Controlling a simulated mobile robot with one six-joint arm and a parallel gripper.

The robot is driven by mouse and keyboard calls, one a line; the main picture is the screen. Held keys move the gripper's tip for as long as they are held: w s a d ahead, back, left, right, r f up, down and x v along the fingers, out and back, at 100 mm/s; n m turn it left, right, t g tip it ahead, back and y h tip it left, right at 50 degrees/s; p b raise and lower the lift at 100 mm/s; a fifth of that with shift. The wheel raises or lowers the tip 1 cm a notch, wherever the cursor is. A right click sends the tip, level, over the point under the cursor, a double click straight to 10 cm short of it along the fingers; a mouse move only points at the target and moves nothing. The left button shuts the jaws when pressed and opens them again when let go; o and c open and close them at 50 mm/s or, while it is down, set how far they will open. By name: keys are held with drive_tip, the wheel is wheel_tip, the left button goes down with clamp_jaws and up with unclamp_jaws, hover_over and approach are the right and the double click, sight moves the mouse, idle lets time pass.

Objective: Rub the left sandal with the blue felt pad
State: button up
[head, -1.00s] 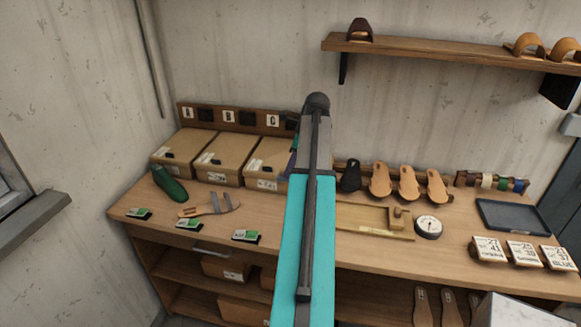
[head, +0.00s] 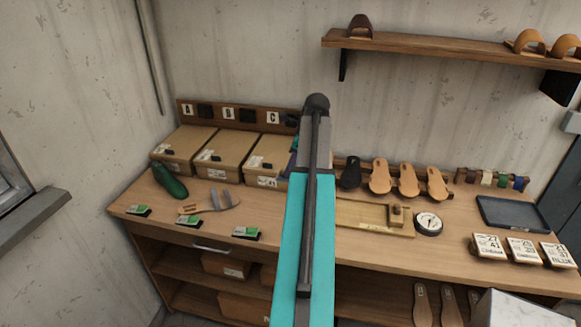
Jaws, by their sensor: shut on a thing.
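A sandal (head: 220,202) with a tan sole and grey straps lies on the left part of the bench, in front of the cardboard boxes. I cannot tell whether it is the left one. My teal arm link rises through the middle of the head view and hides my gripper. A thin dark blue sliver (head: 293,158) shows at the arm's left edge beside the right box; I cannot tell what it is. I do not clearly see the blue felt pad.
A green shoe form (head: 170,181) lies left of the sandal. Several labelled boxes (head: 222,152) stand behind. Small green-and-white cards (head: 188,223) line the front edge. A wooden tray (head: 360,216), round gauge (head: 428,223), soles (head: 408,182) and blue-grey tray (head: 512,214) occupy the right.

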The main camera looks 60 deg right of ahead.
drive_tip(key=shift+f, duration=0.45)
idle(0.4)
drive_tip(key=shift+w, duration=0.15)
drive_tip(key=shift+w+a+f, duration=0.1)
drive_tip(key=shift+w+a, duration=0.05)
drive_tip(key=shift+w, duration=0.35)
drive_tip(key=shift+w+a+f, duration=0.1)
drive_tip(key=shift+w, duration=0.35)
drive_tip(key=shift+s+d+f, duration=0.1)
drive_tip(key=shift+s+d, duration=0.05)
drive_tip(key=shift+s, duration=0.4)
drive_tip(key=shift+s+d, duration=0.1)
drive_tip(key=shift+s, duration=0.45)
drive_tip(key=shift+w, duration=0.1)
drive_tip(key=shift+w+a+f, duration=0.1)
drive_tip(key=shift+w+a, duration=0.15)
drive_tip(key=shift+w, duration=0.75)
drive_tip(key=shift+s, duration=0.1)
